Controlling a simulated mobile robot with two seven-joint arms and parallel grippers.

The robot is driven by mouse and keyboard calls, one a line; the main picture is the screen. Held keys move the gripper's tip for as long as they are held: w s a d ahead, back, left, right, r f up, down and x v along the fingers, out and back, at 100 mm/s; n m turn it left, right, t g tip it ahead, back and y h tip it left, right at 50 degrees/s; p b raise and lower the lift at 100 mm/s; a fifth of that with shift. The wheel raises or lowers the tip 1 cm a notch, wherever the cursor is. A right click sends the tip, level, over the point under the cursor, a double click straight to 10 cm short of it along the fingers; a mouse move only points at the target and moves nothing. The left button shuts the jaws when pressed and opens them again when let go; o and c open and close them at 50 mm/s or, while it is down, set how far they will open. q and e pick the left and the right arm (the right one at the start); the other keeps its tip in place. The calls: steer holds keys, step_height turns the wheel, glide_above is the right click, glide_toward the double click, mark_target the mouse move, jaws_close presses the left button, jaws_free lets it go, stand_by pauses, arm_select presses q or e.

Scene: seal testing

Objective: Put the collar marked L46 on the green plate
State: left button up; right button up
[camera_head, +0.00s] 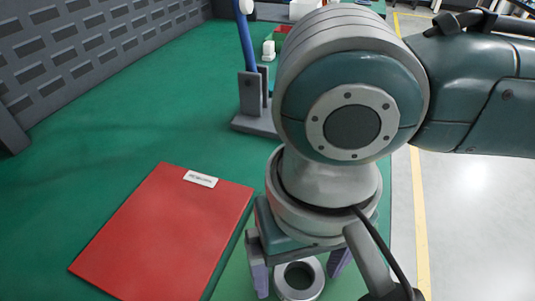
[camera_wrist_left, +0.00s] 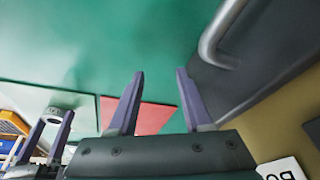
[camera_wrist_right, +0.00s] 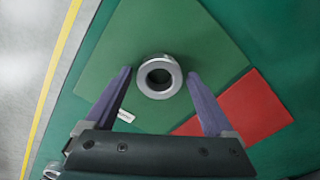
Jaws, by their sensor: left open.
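A short grey metal collar (camera_head: 299,294) with a wide hole lies flat on the green plate (camera_head: 235,275). In the right wrist view the collar (camera_wrist_right: 158,94) sits well inside the edges of the green plate (camera_wrist_right: 120,60). No marking on the collar is readable. My right gripper (camera_head: 298,272) is above the plate with its fingers apart, one on each side of the collar in the head view; the right wrist view shows space between fingers and ring. My left gripper (camera_wrist_left: 160,74) is open and empty, away from the plates.
A red plate (camera_head: 165,235) with a white label lies left of the green plate. A grey stand (camera_head: 255,122) with a blue upright part stands farther back. A slotted grey panel (camera_head: 80,50) borders the table's left. Green tabletop between is clear.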

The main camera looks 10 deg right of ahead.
steer(key=shift+o, duration=0.4)
arm_select(q)
steer(key=shift+d, duration=0.1)
steer(key=shift+r, duration=0.2)
arm_select(e)
steer(key=shift+r, duration=0.45)
step_height(320, 180, up, 11)
steer(key=p, duration=0.4)
steer(key=n+t+y, duration=0.2)
steer(key=t+y, duration=0.1)
glide_toward(298, 275)
steer(key=s, duration=0.2)
arm_select(q)
step_height(298, 275, up, 4)
steer(key=shift+f, duration=0.25)
arm_select(e)
steer(key=s+d+f+h, duration=0.1)
steer(key=s+d+h, duration=0.1)
steer(key=d, duration=0.6)
steer(key=shift+s+f+t+h, duration=0.3)
steer(key=shift+s+f+h, duration=0.1)
steer(key=shift+s, duration=0.35)
